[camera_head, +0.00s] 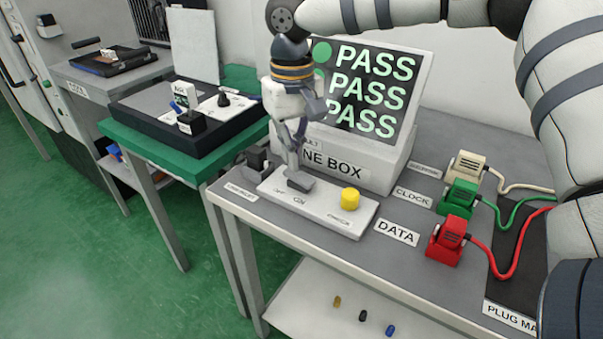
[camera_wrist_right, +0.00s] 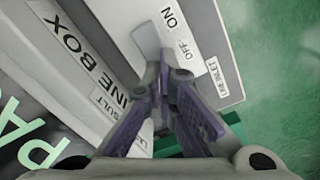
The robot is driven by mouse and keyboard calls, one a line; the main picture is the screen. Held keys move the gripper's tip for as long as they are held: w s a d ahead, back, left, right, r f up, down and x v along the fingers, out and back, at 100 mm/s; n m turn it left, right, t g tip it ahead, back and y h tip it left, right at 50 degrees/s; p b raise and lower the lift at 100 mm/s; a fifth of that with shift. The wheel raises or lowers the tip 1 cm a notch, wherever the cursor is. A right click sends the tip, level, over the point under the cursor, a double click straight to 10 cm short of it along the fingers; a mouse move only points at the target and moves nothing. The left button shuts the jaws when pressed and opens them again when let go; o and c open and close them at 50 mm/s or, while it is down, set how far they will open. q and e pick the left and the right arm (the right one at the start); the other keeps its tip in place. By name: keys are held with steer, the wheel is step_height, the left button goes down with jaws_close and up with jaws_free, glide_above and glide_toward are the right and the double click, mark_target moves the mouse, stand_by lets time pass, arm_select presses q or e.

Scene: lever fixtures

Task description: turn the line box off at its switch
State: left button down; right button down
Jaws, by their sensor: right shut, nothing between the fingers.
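The line box (camera_head: 380,166) is a grey case with a screen reading PASS in three rows. Its light switch panel (camera_head: 322,214) lies in front and carries a grey switch (camera_head: 300,184), with OFF printed to its left and ON by it. A yellow knob (camera_head: 350,198) sits further right on the panel. My right gripper (camera_head: 294,166) points down, shut and empty, with its tips at the switch. In the right wrist view, the shut tips (camera_wrist_right: 161,72) are close to the grey switch (camera_wrist_right: 145,38); contact is unclear. They partly hide the switch. My left gripper is out of view.
White, green (camera_head: 459,195) and red (camera_head: 446,240) plugs with cables stand to the right, by the CLOCK and DATA labels. A black inlet block (camera_head: 257,160) is left of the panel. A green bench (camera_head: 160,140) with a black tray stands further left.

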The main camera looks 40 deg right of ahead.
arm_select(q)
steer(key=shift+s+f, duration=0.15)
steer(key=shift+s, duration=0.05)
arm_select(e)
steer(key=shift+f, duration=1.2)
steer(key=shift+s+r, duration=0.1)
